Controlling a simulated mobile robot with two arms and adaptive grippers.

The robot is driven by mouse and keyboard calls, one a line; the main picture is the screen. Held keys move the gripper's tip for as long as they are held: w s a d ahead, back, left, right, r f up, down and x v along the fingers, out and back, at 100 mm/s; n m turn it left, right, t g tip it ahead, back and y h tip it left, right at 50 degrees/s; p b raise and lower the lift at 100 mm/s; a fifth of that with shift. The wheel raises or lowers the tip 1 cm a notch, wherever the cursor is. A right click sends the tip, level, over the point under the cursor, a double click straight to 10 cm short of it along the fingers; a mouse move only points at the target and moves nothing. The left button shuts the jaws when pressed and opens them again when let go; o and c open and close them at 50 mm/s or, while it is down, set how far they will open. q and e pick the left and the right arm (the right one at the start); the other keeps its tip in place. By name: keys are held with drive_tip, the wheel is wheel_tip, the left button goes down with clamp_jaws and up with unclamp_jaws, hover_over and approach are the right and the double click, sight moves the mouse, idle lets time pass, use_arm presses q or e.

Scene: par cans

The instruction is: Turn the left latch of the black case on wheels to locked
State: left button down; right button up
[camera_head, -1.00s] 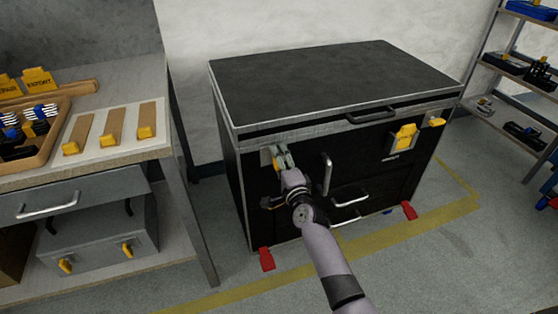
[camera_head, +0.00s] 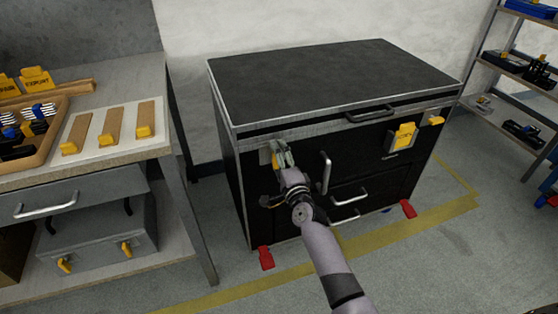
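The black case on wheels (camera_head: 330,85) stands against the wall, with a metal-edged top. Its left latch (camera_head: 266,157) is at the upper left of the front; a grey plate and a little yellow show, and the rest is hidden by my gripper. How the latch is turned cannot be made out. My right gripper (camera_head: 281,151) is at this latch, its fingers pointing up at it; whether they touch or grip it is unclear. The case's right latch (camera_head: 436,121), yellow, shows at the upper right of the front. My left gripper is out of view.
The case front has metal handles (camera_head: 326,173), a yellow tag (camera_head: 404,135) and red wheel pedals (camera_head: 266,258). A workbench (camera_head: 150,75) stands close on the left, a shelf rack (camera_head: 500,65) at the right. Floor with yellow tape (camera_head: 400,231) lies in front.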

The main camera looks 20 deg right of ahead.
drive_tip(key=s, duration=1.2)
drive_tip(key=shift+d, duration=0.2)
